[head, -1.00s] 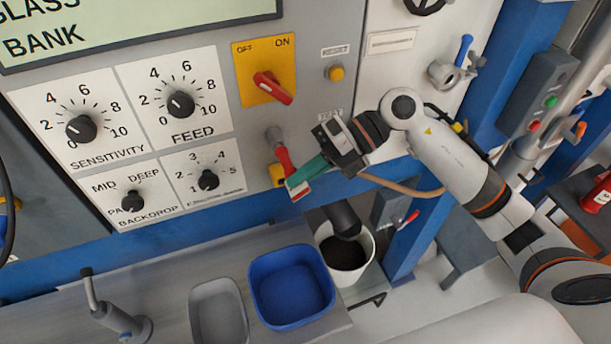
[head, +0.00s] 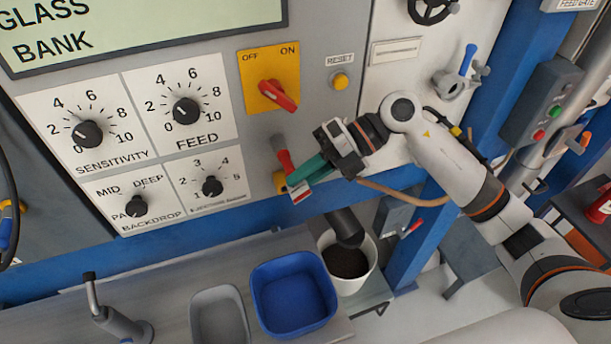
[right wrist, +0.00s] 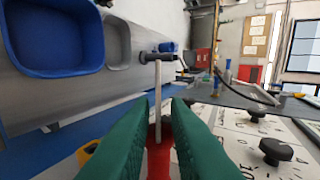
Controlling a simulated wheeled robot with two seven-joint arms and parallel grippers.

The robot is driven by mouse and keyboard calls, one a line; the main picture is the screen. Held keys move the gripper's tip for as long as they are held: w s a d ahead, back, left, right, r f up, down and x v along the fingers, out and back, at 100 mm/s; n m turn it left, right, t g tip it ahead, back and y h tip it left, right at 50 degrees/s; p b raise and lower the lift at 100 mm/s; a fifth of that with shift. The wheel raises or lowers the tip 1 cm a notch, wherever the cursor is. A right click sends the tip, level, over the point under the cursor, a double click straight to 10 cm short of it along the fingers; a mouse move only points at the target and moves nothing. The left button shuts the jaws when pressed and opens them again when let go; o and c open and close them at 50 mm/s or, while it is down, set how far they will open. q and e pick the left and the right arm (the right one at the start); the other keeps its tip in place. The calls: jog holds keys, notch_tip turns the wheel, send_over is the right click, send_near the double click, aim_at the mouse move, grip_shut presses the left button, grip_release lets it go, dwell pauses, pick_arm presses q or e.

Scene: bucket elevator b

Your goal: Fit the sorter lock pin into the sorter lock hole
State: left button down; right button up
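My right gripper (head: 301,177) has its green fingers around a red-handled pin (head: 286,161), which I take for the sorter lock pin. A red end with a white label shows below the fingers. A short grey part (head: 278,142) shows above the red, in front of the grey panel. In the right wrist view the red handle (right wrist: 159,158) fills the gap between the fingers and a grey shaft (right wrist: 158,90) runs onward. I cannot tell whether the shaft touches the panel. The sorter lock hole cannot be made out. My left gripper is not in view.
A yellow fitting (head: 279,182) sits on the panel just below the pin. The red switch (head: 277,94) and RESET button (head: 340,81) are above. A blue tray (head: 293,287), grey tray (head: 219,316) and white bucket (head: 357,278) stand below the gripper.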

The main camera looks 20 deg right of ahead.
jog(key=shift+o, duration=1)
jog(key=shift+w, duration=0.1)
jog(key=b+v, duration=0.3)
jog(key=v, duration=0.9)
